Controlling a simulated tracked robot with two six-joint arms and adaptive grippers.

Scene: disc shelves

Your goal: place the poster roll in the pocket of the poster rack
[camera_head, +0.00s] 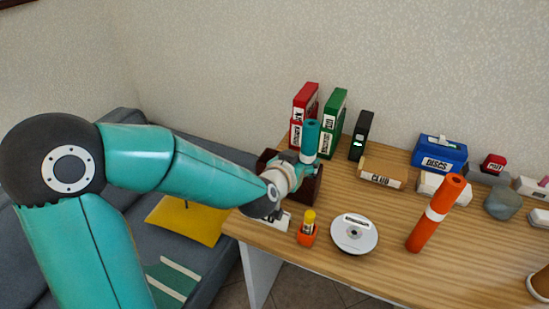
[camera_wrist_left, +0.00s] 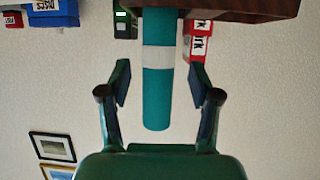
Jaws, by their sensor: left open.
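A teal poster roll (camera_wrist_left: 159,100) with a white band stands between the fingers of my left gripper (camera_wrist_left: 160,78) in the left wrist view. The fingers are open, one on each side, with gaps to the roll. In the head view the roll's teal top (camera_head: 311,133) rises above my gripper. The dark brown poster rack (camera_head: 311,190) is behind my left wrist, and its edge shows in the wrist view (camera_wrist_left: 240,8). The roll's base is at the rack; how deep it sits is hidden. My right gripper is not in view.
Red (camera_head: 304,103) and green (camera_head: 334,120) binders stand behind the rack. A blue discs box (camera_head: 438,155) is further right. The sofa (camera_head: 205,150) is left of the table.

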